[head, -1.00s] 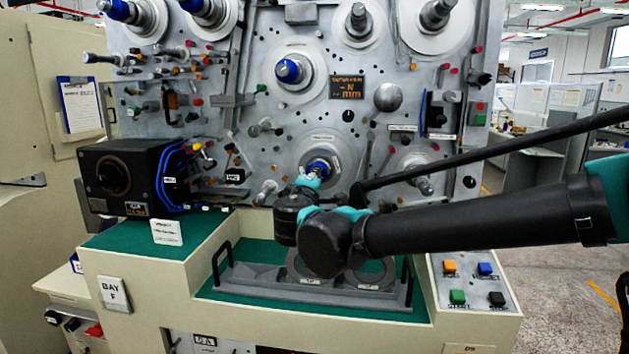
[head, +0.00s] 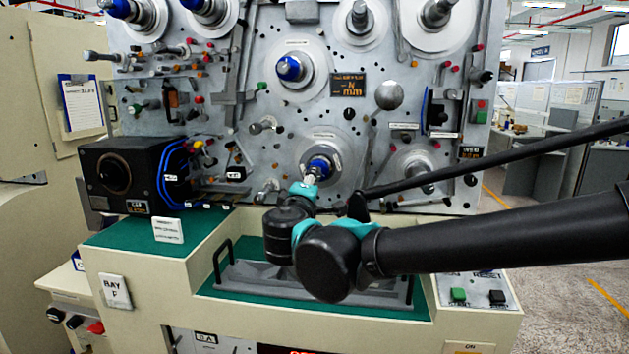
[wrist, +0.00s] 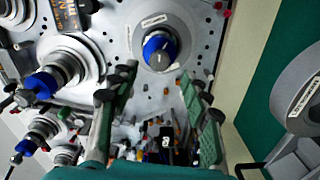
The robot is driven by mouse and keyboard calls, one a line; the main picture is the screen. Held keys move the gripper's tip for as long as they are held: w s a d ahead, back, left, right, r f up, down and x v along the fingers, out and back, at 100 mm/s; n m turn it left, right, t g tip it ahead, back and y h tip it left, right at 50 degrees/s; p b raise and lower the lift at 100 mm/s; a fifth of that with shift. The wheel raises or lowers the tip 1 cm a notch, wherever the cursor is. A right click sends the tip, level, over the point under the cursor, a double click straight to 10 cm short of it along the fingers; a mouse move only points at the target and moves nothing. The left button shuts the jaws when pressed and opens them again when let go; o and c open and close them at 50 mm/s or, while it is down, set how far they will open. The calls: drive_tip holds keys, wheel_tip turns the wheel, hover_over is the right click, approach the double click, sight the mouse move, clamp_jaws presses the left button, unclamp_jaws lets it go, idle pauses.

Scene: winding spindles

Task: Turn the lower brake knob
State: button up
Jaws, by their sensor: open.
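The lower brake knob (head: 319,168) is a blue cap with a dark centre on a round pale hub, low on the grey machine panel. It also shows in the wrist view (wrist: 158,50), top centre, uncovered. Nothing is between the fingers. In the head view my gripper (head: 309,182) is just below and in front of the knob, partly overlapping its lower edge. I cannot tell whether it touches.
An upper blue knob (head: 289,69) sits above on the same panel. Small pegs and rollers stick out around the hubs. A grey fixture with handles (head: 240,272) stands in the green tray below. A black box (head: 115,175) is at left.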

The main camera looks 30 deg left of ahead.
drive_tip(key=v, duration=0.5)
drive_tip(key=shift+s+d, duration=0.15)
drive_tip(key=shift+s, duration=0.2)
